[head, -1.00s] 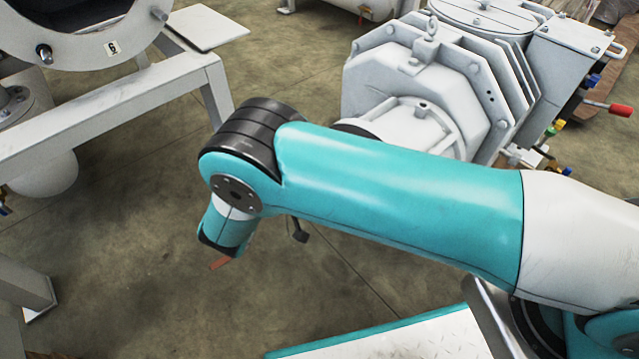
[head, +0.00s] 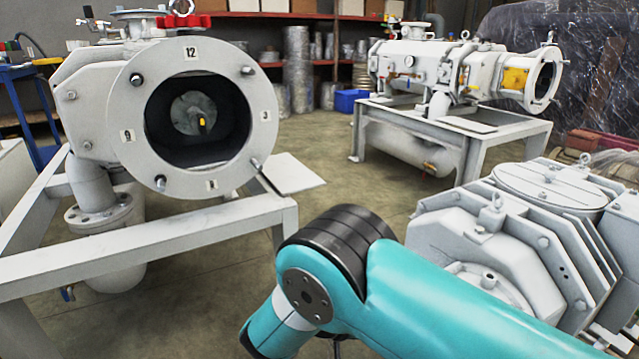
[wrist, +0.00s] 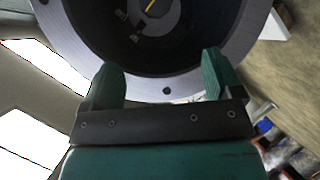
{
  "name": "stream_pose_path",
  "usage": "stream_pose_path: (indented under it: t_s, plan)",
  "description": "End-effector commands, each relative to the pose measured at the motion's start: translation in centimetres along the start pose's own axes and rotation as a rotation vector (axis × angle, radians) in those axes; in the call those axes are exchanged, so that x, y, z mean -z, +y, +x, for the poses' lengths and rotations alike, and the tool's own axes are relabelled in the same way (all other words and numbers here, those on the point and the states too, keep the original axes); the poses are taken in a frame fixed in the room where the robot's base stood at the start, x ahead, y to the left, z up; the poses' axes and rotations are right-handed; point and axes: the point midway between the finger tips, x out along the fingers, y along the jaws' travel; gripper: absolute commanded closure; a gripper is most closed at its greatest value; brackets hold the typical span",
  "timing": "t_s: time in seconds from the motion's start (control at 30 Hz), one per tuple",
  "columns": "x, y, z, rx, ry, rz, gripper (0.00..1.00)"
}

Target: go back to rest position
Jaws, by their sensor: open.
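My gripper (wrist: 164,85) shows in the wrist view with its two green fingers apart and nothing between them. Beyond the fingers is the round flange (wrist: 75,62) of a vacuum machine, with a dark opening and a yellow part inside. In the head view, a white screw vacuum machine (head: 88,98) stands at the left, its numbered round flange (head: 255,118) facing me. A yellow-tipped part (head: 202,122) sits inside its opening. My teal arm crosses the lower right of the head view; my gripper is out of that frame.
A second vacuum machine (head: 415,64) stands on a frame at the back right. A grey-white ribbed machine (head: 480,222) is close at the right, beside my arm. A metal frame (head: 150,245) supports the left machine. Open floor (head: 370,190) lies between them.

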Motion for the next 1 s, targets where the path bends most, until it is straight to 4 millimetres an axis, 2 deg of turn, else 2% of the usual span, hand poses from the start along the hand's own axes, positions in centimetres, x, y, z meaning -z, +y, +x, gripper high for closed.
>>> stream_pose_path:
  t_s: [0.03,0.2,0.3,0.43,0.57,0.7,0.8,1.0]
  plan:
    - [2.1,1.8,-0.8,0.06,-0.056,-0.04,0.15]
    - [5.8,6.4,-2.6,0.293,-0.21,-0.223,0.15]
    - [7.2,10.0,-3.8,0.453,-0.275,-0.324,0.15]
    - [8.0,15.3,-5.9,0.679,-0.32,-0.445,0.15]
    - [7.6,21.0,-8.3,0.913,-0.318,-0.552,0.15]
    - [6.0,26.6,-11.1,1.14,-0.269,-0.649,0.15]
    - [4.5,29.8,-12.8,1.266,-0.219,-0.701,0.15]
    - [1.5,34.8,-15.7,1.462,-0.109,-0.78,0.15]
